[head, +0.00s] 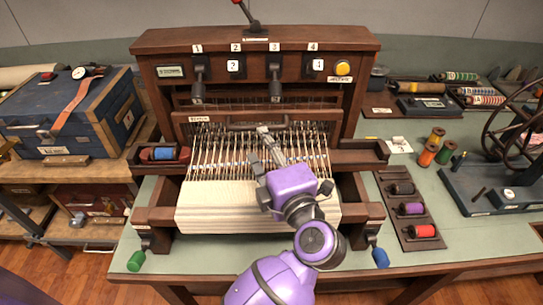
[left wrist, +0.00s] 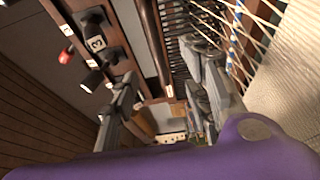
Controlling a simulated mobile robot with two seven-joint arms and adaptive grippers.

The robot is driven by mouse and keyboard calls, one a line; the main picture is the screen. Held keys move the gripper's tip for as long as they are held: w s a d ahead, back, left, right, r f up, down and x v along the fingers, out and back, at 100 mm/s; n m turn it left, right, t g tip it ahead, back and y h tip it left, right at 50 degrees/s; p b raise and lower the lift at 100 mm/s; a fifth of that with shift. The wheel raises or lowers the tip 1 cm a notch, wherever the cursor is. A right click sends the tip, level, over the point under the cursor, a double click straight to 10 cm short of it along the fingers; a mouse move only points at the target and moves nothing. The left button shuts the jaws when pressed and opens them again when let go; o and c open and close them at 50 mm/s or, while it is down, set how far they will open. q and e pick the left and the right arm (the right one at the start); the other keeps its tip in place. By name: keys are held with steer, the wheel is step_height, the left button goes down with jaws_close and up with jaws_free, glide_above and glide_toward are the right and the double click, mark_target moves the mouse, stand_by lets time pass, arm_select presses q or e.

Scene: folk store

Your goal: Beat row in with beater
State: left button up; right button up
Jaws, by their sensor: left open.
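A wooden table loom holds white warp threads (head: 225,150) and woven cream cloth (head: 220,205) at its front. The beater (head: 215,121) is a dark wooden bar with a small label at its left and a dark handle (head: 243,125) at its middle. It stands behind the warp threads that show. My left gripper (head: 259,149) is over the warp, just in front of the beater handle, with its two fingers apart. The left wrist view shows the open fingers (left wrist: 162,95) beside the loom's frame and warp. I cannot tell whether a finger touches the handle. My right gripper is out of view.
Levers numbered 1 to 4 (head: 275,80) and a yellow button (head: 342,68) are on the loom's upper frame. A spool rack (head: 396,240) stands right, a blue chest (head: 75,110) left.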

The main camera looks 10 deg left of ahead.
mark_target(255, 130)
arm_select(q)
steer(key=x, duration=0.5)
steer(key=shift+w+a+p, duration=0.1)
steer(key=shift+w+p, duration=0.05)
steer(key=shift+p, duration=0.2)
steer(key=shift+c, duration=0.2)
steer(key=c, duration=0.6)
jaws_close()
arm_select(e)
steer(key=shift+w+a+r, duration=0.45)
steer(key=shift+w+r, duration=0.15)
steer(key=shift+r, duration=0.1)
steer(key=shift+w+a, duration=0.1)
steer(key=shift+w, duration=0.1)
